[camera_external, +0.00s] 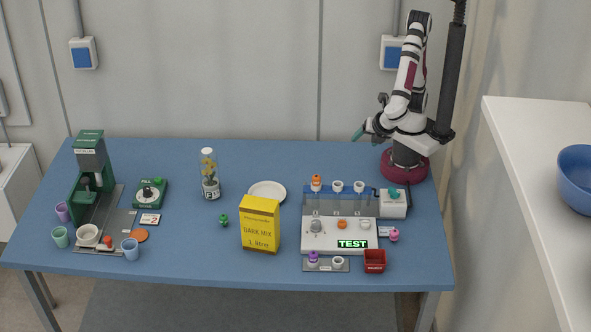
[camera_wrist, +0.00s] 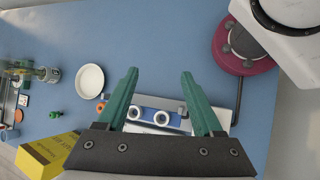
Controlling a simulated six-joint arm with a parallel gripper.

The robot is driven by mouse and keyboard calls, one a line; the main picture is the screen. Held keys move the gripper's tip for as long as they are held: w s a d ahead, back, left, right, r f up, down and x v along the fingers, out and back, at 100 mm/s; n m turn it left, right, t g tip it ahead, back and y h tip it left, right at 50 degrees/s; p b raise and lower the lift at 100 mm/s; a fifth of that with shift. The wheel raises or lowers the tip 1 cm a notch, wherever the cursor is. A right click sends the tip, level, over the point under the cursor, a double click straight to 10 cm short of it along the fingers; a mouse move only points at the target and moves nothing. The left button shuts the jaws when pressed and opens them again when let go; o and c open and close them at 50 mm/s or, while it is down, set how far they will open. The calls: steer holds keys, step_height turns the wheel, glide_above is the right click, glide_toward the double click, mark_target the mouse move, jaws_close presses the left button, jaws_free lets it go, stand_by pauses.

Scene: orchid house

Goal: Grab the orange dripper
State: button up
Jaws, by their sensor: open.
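The orange dripper (camera_external: 316,183) stands upright in the left place of the back row of a white and blue test station (camera_external: 311,237), with two empty-looking white ring holders (camera_external: 337,186) to its right. In the wrist view, a small patch of the orange dripper (camera_wrist: 101,107) shows just left of my left finger, mostly hidden. My gripper (camera_wrist: 159,73) is open and empty, its two green fingers spread with ring holders visible between them. In the external view, my gripper (camera_external: 369,120) is raised over the table's back right, behind and apart from the dripper.
A yellow box (camera_external: 260,225) stands left of the station, a white plate (camera_external: 267,188) behind it. A purple dripper (camera_external: 313,259), pink dripper (camera_external: 394,235) and red bin (camera_external: 375,261) are around the station. A glass jar (camera_external: 209,175) and green press (camera_external: 90,170) stand further left.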

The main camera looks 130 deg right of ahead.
steer(key=w+a+f+n+t+h, duration=0.2)
steer(key=w+a+n+h, duration=0.1)
steer(key=w+n, duration=0.2)
steer(key=n+t+h, duration=0.2)
steer(key=n+t, duration=0.3)
steer(key=n, duration=0.2)
glide_toward(317, 177)
steer(key=shift+n, duration=0.3)
steer(key=x, duration=1)
steer(key=shift+d+f, duration=0.1)
steer(key=shift+f, duration=0.25)
steer(key=shift+h, duration=0.3)
jaws_close()
